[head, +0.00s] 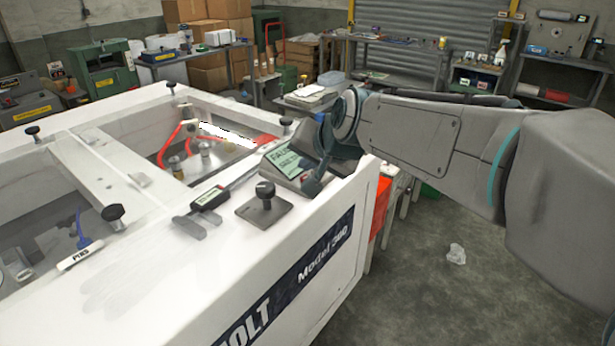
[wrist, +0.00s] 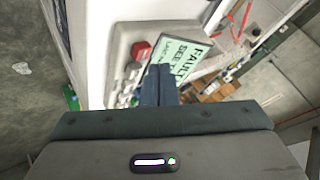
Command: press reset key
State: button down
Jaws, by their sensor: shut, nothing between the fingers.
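In the wrist view the screen (wrist: 182,62) lies just beyond my fingertips. A red key (wrist: 141,50) sits beside the screen, with several pale keys (wrist: 131,83) in line next to it. No key label is legible, so I cannot tell which is marked reset. My gripper (wrist: 160,72) is shut and empty, its fingertips over the panel near the keys and screen edge. In the head view my gripper (head: 314,184) partly hides the panel's right side.
Open floor (head: 450,300) lies to the right.

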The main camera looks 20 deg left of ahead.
jog(key=shift+f, duration=0.15)
dwell(0.4)
jog(key=shift+f+b, duration=0.3)
jog(key=shift+b, duration=0.15)
jog(key=shift+f+b, duration=0.45)
jog(key=shift+b, duration=0.05)
dwell(0.4)
dwell(0.4)
jog(key=shift+r+p, duration=0.6)
jog(key=shift+r, duration=0.25)
notch_tip(320, 180, up, 5)
jog(key=p, duration=0.3)
jog(key=shift+p, duration=0.3)
